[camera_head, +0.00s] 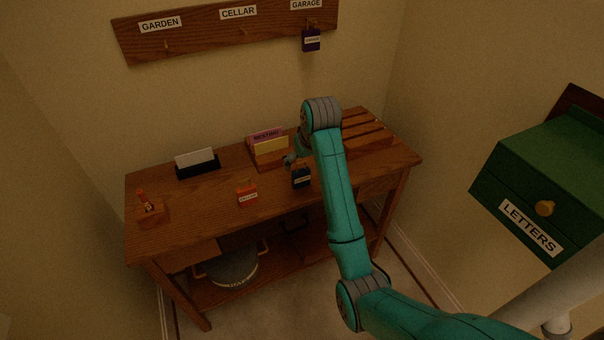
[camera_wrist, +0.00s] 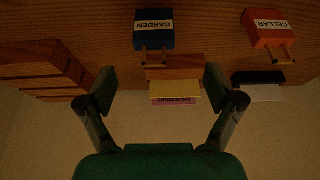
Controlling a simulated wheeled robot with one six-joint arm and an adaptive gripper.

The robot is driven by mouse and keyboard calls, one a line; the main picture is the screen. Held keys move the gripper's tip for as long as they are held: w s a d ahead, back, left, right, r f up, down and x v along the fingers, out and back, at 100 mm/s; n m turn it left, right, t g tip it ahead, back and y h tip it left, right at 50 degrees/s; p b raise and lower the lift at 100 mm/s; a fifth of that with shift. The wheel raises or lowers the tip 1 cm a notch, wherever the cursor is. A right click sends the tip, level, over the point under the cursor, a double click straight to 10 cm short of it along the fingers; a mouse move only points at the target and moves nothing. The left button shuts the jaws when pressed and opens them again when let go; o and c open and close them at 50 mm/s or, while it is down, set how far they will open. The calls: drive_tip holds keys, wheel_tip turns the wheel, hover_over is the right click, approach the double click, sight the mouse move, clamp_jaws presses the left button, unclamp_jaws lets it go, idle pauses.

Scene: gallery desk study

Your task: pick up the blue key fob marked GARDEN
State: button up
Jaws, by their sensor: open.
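The blue GARDEN key fob (camera_wrist: 154,37) lies on the desk with its white label and a brass ring showing in the wrist view. In the head view the blue fob (camera_head: 301,180) is near the desk's front edge, just beside my arm. My gripper (camera_wrist: 158,88) is open and empty. In the wrist view its two fingers stand apart, with the fob beyond the fingertips and roughly between their lines, not touching. In the head view my gripper (camera_head: 291,160) is partly hidden by the arm and hovers just behind the fob.
A red CELLAR fob (camera_head: 246,194) lies left of it. A card holder (camera_head: 270,150) and a slatted wooden rack (camera_head: 366,136) stand behind. A white card stand (camera_head: 197,163) is further left. A GARAGE fob (camera_head: 311,39) hangs on the wall board (camera_head: 200,32); the GARDEN hook is empty.

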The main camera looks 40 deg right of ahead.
sight(301, 170)
drive_tip(key=x, duration=0.7)
drive_tip(key=d+x, duration=0.1)
drive_tip(key=x, duration=0.2)
drive_tip(key=shift+w, duration=0.2)
drive_tip(key=c, duration=1.3)
